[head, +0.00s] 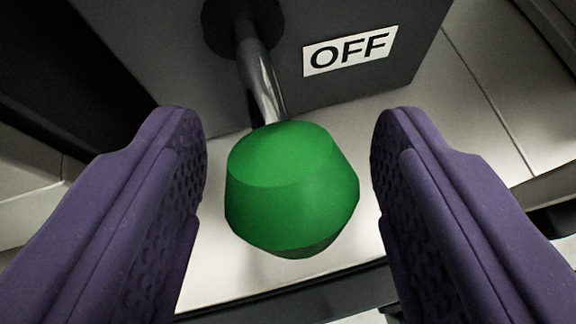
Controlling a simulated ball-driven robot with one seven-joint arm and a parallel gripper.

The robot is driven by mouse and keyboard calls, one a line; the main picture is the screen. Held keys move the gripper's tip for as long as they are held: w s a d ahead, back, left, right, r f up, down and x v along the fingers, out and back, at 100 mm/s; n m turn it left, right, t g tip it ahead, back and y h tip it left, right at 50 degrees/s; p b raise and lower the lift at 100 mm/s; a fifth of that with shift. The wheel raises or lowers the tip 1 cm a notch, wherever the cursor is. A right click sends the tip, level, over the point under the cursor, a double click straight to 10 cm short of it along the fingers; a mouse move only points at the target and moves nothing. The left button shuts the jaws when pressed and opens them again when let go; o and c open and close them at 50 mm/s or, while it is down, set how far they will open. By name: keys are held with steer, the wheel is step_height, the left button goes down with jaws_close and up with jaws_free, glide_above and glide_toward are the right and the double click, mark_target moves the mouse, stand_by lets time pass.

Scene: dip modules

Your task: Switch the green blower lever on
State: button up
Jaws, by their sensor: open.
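The green blower lever knob (290,190) is in the middle of the head view. It sits on the end of a bent metal rod (262,80) that comes out of a dark round pivot (243,25) on a grey box (345,20). A white label reading OFF (348,52) is on the box, right of the rod. My gripper (288,135) is open, with one purple finger on each side of the knob. A gap shows between the knob and each finger. The underside of the knob is hidden.
A pale panelled surface (490,100) lies behind and below the box. A dark edge (290,296) runs across below the knob. A dark area lies at the upper left.

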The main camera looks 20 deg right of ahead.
steer(key=p+v, duration=0.1)
steer(key=v, duration=0.6)
steer(key=shift+s+a, duration=0.2)
steer(key=shift+s, duration=0.1)
steer(key=shift+r, duration=0.15)
